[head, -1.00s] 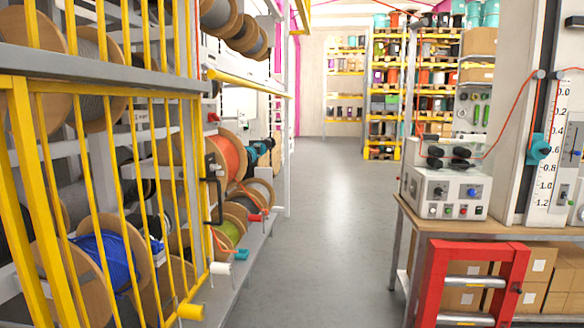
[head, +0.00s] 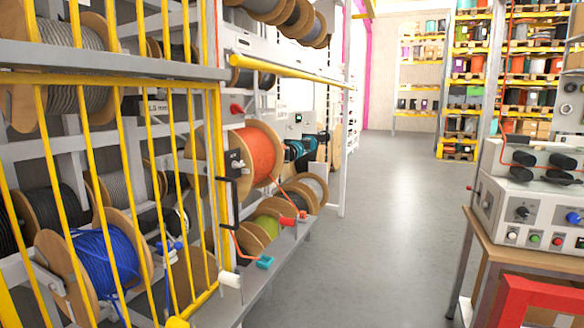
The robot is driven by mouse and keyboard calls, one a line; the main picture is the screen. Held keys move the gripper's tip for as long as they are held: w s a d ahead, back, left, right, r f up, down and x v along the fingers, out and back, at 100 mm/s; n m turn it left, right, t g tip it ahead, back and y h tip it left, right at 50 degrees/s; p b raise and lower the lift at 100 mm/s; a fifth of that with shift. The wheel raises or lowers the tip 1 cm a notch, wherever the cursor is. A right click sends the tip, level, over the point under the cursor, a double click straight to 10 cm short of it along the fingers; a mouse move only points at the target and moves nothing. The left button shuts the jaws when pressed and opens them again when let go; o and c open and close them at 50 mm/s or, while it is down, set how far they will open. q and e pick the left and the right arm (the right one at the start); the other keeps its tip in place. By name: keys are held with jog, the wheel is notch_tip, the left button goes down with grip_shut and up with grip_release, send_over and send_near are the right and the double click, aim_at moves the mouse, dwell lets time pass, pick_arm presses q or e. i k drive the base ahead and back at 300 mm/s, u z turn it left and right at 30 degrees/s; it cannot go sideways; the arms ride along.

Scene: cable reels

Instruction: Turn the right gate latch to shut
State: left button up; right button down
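A yellow barred gate (head: 216,190) covers the lower left of the head view, in front of reels on a rack. At its right edge is a black latch-like fitting (head: 234,162) with a small box and a black bent handle (head: 228,202) below it. I cannot tell from this distance whether the latch is open or shut. Neither of my grippers is in view.
An orange reel (head: 258,158) and a blue reel (head: 95,255) sit on the rack. A yellow rail (head: 290,71) juts along the aisle. The grey floor (head: 380,210) is clear. A bench with a control box (head: 535,210) and a red frame (head: 535,300) stand right.

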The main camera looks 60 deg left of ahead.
aim_at(235, 164)
jog(key=u, duration=0.1)
jog(key=i, duration=0.9)
jog(key=u, duration=0.95)
jog(key=i, duration=0.6)
jog(key=u, duration=0.65)
